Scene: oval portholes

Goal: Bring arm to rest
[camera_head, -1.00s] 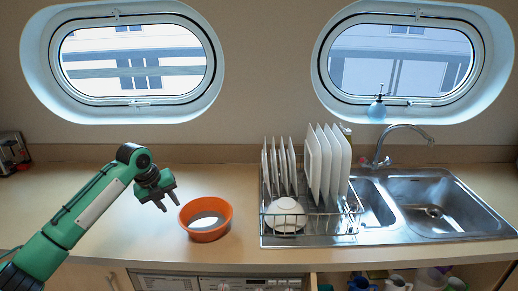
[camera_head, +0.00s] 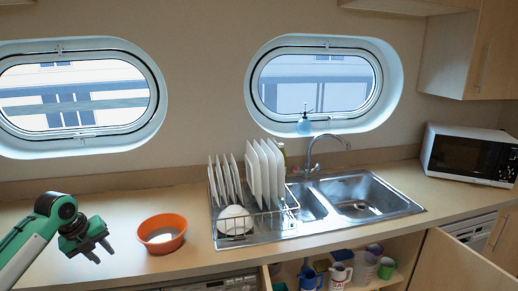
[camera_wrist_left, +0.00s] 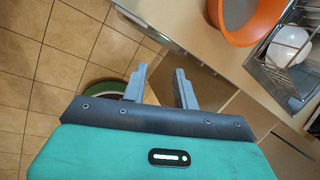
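My left gripper (camera_head: 97,250) is over the left part of the counter, to the left of the orange bowl (camera_head: 163,249). Its two fingers are apart with nothing between them. In the left wrist view, my left gripper (camera_wrist_left: 159,88) also shows open and empty, with the tiled floor and the counter front beyond it. The orange bowl (camera_wrist_left: 214,28) shows at the top of that view, apart from the fingers. My right gripper is not in view.
The dish rack (camera_head: 262,226) holds several white plates and a bowl. The sink (camera_head: 360,208) lies right of it, and a microwave (camera_head: 460,153) stands farther right. A cupboard door (camera_head: 450,265) hangs open below, beside a shelf of several mugs. The counter left of the bowl is clear.

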